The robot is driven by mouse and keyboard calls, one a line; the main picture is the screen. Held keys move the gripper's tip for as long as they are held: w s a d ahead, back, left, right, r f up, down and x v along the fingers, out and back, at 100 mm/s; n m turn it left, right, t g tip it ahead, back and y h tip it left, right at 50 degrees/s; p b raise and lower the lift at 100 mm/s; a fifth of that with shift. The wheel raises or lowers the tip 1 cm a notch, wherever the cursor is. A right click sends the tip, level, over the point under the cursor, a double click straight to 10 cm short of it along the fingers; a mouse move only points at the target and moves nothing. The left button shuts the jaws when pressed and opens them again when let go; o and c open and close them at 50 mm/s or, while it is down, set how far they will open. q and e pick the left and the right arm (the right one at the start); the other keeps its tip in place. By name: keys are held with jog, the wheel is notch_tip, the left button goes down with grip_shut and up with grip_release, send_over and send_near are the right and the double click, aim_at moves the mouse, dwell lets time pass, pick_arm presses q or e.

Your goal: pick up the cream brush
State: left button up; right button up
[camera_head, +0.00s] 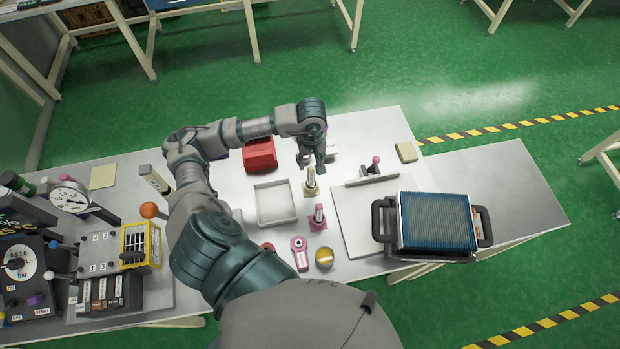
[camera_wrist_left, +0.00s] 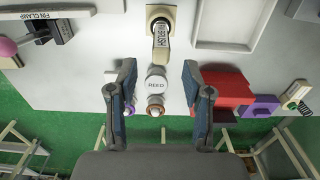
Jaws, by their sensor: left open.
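The cream brush (camera_head: 310,181) stands upright in a small cream stand on the table, just nearer to me than my left gripper in the head view. In the left wrist view the brush (camera_wrist_left: 162,38), with lettering on its side, is at the top centre, beyond the fingertips. My left gripper (camera_head: 312,158) is open, with its fingers apart and the brush outside them. My right gripper is not in view.
A white tray (camera_head: 257,207) and a red box (camera_head: 259,155) are left of the brush. The fin clamp (camera_head: 375,168) and a blue-topped handled box (camera_head: 437,222) are to the right. The far-right table is clear.

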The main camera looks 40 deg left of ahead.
aim_at(312, 168)
pick_arm(q)
notch_tip(312, 168, down, 3)
jog(key=shift+r, duration=0.2)
jog(key=shift+d+f, duration=0.25)
jog(key=shift+f, duration=0.3)
notch_tip(312, 168, down, 4)
jog(key=shift+s+r+p, duration=0.15)
jog(key=shift+p, duration=0.4)
jog(key=shift+a+f, duration=0.2)
jog(key=shift+f, duration=0.2)
grip_shut()
